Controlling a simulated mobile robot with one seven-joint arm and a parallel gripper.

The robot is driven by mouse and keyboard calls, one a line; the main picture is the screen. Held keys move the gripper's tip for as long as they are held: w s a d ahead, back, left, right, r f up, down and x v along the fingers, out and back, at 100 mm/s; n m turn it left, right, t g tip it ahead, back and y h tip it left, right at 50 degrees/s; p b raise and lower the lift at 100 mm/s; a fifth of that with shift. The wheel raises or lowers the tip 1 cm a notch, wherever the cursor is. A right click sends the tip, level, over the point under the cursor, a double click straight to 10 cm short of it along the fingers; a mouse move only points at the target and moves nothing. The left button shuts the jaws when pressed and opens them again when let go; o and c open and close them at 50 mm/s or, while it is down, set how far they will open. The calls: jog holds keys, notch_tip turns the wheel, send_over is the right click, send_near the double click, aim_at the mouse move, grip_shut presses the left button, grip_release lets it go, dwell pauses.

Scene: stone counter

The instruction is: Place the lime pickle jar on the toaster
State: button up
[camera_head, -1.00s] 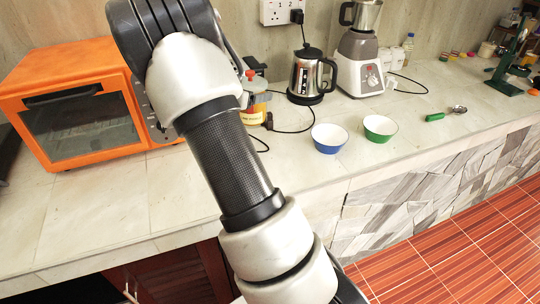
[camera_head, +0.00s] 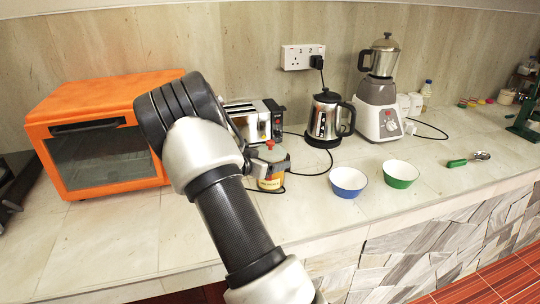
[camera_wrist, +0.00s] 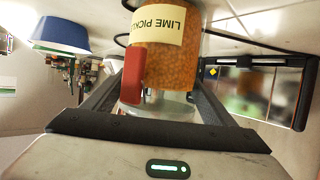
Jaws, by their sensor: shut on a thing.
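The lime pickle jar (camera_head: 271,182), orange with a yellow label and red on top, is in front of the toaster in the head view. My gripper (camera_head: 272,164) is shut on it, the fingers on either side of its upper part. In the wrist view the jar (camera_wrist: 170,48) sits between my fingers (camera_wrist: 160,100), its label partly in view. I cannot tell whether its base touches the counter. The silver and black toaster (camera_head: 250,118) stands on the counter behind the jar; my arm hides its left part. It appears on the right in the wrist view (camera_wrist: 262,92).
An orange oven (camera_head: 100,135) stands left of my arm. A kettle (camera_head: 325,120) and a blender (camera_head: 380,95) stand right of the toaster. A blue bowl (camera_head: 348,182) and a green bowl (camera_head: 400,174) are right of the jar. Black cables lie behind it.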

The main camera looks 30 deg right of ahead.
jog(key=shift+r, duration=0.1)
jog(key=o, duration=2.1)
